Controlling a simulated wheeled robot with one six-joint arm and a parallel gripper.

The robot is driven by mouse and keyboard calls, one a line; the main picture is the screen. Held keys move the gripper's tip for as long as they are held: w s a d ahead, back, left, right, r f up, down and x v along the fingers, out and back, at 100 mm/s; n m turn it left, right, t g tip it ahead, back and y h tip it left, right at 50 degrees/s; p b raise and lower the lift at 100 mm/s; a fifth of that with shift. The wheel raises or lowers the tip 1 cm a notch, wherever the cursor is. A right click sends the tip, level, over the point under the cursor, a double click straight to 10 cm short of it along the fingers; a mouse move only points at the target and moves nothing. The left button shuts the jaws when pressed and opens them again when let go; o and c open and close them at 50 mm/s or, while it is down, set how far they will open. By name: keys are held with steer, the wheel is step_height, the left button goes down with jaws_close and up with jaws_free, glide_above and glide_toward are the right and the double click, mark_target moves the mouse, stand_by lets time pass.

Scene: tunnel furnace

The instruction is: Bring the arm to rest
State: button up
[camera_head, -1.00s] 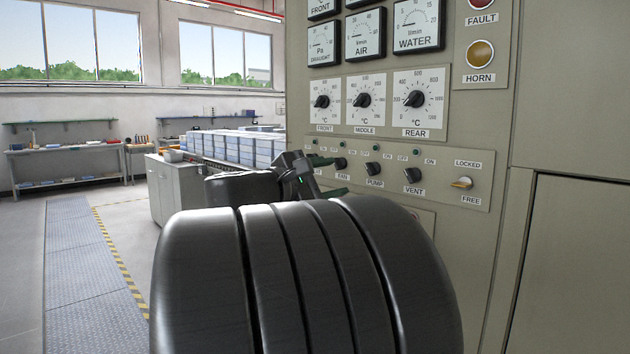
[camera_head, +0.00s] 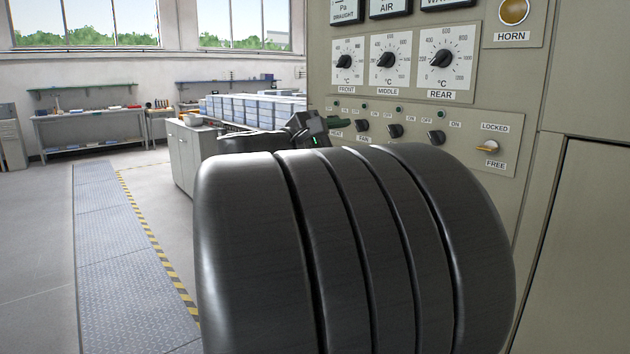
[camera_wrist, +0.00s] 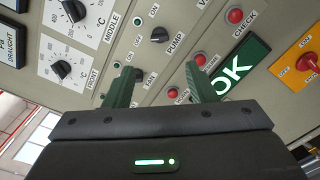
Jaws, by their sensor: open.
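My gripper (camera_wrist: 159,70) is open, with two green fingers apart and nothing between them. In the head view it is small and partly hidden behind my large dark arm link, with a green finger (camera_head: 338,122) near the left end of the switch row. The furnace control panel (camera_head: 480,120) is beige and faces the gripper. In the wrist view the fingers lie in front of the panel near the FAN (camera_wrist: 139,74) and PUMP (camera_wrist: 160,35) switches. The picture does not settle whether they touch it.
Dials (camera_head: 440,58) sit above the switches, and a LOCKED/FREE switch (camera_head: 488,147) is at the right. The wrist view shows red buttons (camera_wrist: 235,16) and a green OK sign (camera_wrist: 242,66). A conveyor with blue-white boxes (camera_head: 250,108) and a grey cabinet (camera_head: 190,150) stand behind. Floor at left is clear.

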mark_target(389, 132)
steer(key=x, duration=1.2)
steer(key=shift+w, duration=0.1)
